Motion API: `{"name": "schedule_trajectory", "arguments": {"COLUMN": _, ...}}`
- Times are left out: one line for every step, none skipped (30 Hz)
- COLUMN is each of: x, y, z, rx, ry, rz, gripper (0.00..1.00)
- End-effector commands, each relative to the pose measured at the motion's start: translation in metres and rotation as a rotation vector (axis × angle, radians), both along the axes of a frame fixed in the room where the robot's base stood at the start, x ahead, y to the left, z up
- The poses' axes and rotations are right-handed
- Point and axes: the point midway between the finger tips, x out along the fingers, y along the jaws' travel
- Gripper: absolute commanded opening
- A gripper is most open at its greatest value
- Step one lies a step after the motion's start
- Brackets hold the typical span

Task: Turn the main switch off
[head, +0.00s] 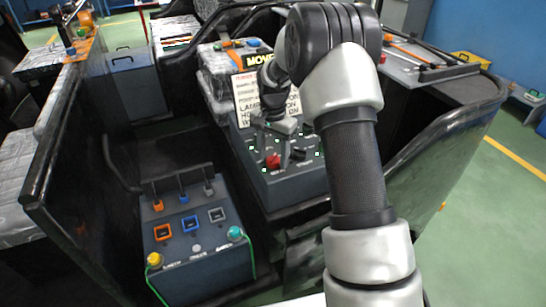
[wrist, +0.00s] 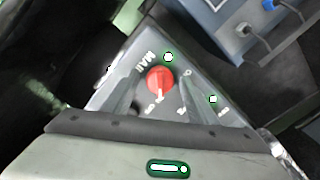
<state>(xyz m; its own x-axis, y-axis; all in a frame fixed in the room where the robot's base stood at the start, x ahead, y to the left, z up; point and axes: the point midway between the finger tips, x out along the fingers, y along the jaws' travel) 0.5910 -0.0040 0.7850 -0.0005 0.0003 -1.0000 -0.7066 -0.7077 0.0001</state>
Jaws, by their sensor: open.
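The main switch is a red rotary knob (wrist: 160,80) with "MAIN" lettering beside it in the wrist view. It sits on a dark grey control panel (wrist: 135,60). In the head view the red knob (head: 272,161) is on the panel's near left part. My gripper (head: 277,138) is just above the panel, close to the knob. In the wrist view my gripper (wrist: 154,100) is open, with one finger to each side of the knob. I cannot tell whether the fingers touch it.
A grey box (head: 205,262) with coloured sockets and small levers stands at lower left. A sign (head: 253,97) stands behind the panel. A black side wall (head: 440,150) curves along the right. Tools (head: 425,58) lie on a ledge at upper right.

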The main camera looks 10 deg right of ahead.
Motion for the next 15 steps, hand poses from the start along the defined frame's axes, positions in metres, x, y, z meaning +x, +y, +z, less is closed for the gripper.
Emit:
{"name": "schedule_trajectory", "arguments": {"x": 0.0000, "y": 0.0000, "z": -0.0006, "rx": 0.000, "ry": 0.000, "rz": 0.000, "gripper": 0.53}}
{"name": "schedule_trajectory", "arguments": {"x": 0.0000, "y": 0.0000, "z": -0.0006, "rx": 0.000, "ry": 0.000, "rz": 0.000, "gripper": 0.53}}
{"name": "schedule_trajectory", "arguments": {"x": 0.0000, "y": 0.0000, "z": -0.0005, "rx": 0.000, "ry": 0.000, "rz": 0.000, "gripper": 0.53}}
{"name": "schedule_trajectory", "arguments": {"x": 0.0001, "y": -0.0001, "z": -0.0004, "rx": 0.000, "ry": 0.000, "rz": 0.000, "gripper": 0.53}}
{"name": "schedule_trajectory", "arguments": {"x": 0.0000, "y": 0.0000, "z": -0.0004, "rx": 0.000, "ry": 0.000, "rz": 0.000, "gripper": 0.53}}
{"name": "schedule_trajectory", "arguments": {"x": 0.0001, "y": -0.0001, "z": -0.0004, "rx": 0.000, "ry": 0.000, "rz": 0.000, "gripper": 0.53}}
{"name": "schedule_trajectory", "arguments": {"x": 0.0001, "y": -0.0001, "z": -0.0003, "rx": 0.000, "ry": 0.000, "rz": 0.000, "gripper": 0.51}}
{"name": "schedule_trajectory", "arguments": {"x": 0.0001, "y": -0.0001, "z": -0.0003, "rx": 0.000, "ry": 0.000, "rz": 0.000, "gripper": 0.46}}
{"name": "schedule_trajectory", "arguments": {"x": 0.0001, "y": -0.0001, "z": -0.0002, "rx": 0.000, "ry": 0.000, "rz": 0.000, "gripper": 0.39}}
{"name": "schedule_trajectory", "arguments": {"x": 0.0001, "y": -0.0001, "z": -0.0002, "rx": 0.000, "ry": 0.000, "rz": 0.000, "gripper": 0.34}}
{"name": "schedule_trajectory", "arguments": {"x": 0.0001, "y": -0.0001, "z": -0.0002, "rx": 0.000, "ry": 0.000, "rz": 0.000, "gripper": 0.29}}
{"name": "schedule_trajectory", "arguments": {"x": 0.0001, "y": -0.0001, "z": -0.0002, "rx": 0.000, "ry": 0.000, "rz": 0.000, "gripper": 0.22}}
{"name": "schedule_trajectory", "arguments": {"x": 0.0001, "y": -0.0001, "z": -0.0001, "rx": 0.000, "ry": 0.000, "rz": 0.000, "gripper": 0.17}}
{"name": "schedule_trajectory", "arguments": {"x": 0.0001, "y": -0.0001, "z": -0.0001, "rx": 0.000, "ry": 0.000, "rz": 0.000, "gripper": 0.12}}
{"name": "schedule_trajectory", "arguments": {"x": 0.0001, "y": -0.0001, "z": -0.0001, "rx": 0.000, "ry": 0.000, "rz": 0.000, "gripper": 0.11}}
